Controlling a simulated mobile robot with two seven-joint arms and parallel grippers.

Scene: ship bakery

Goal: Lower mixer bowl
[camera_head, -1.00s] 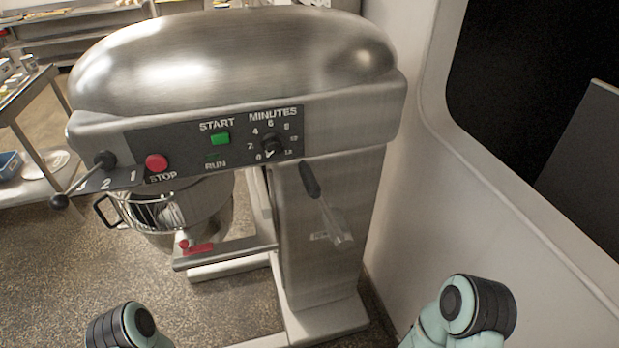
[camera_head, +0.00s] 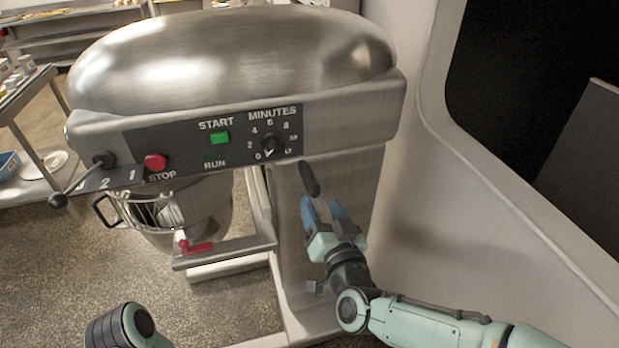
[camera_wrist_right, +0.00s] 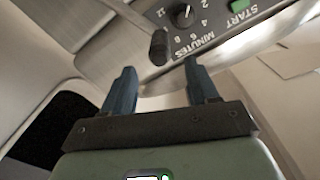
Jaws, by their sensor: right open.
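The steel mixer (camera_head: 235,60) stands in front of me. Its bowl (camera_head: 205,215) sits in the bowl carrier (camera_head: 225,252), below the mixer head at the left. A lever with a black handle (camera_head: 310,180) is on the mixer column; its handle also shows in the right wrist view (camera_wrist_right: 158,47). My right gripper (camera_head: 322,208) is open at the column, just below the black handle. In the right wrist view the blue fingers (camera_wrist_right: 157,75) are apart, with the handle beyond their tips and nothing between them. The lever's lower part is hidden behind the gripper. My left gripper is out of view.
The control panel (camera_head: 215,145) has a green start button (camera_head: 220,138), a red stop button (camera_head: 155,162) and a minutes dial (camera_head: 269,147). A speed lever (camera_head: 80,182) sticks out at the left. A pale wall (camera_head: 440,190) stands close on the right.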

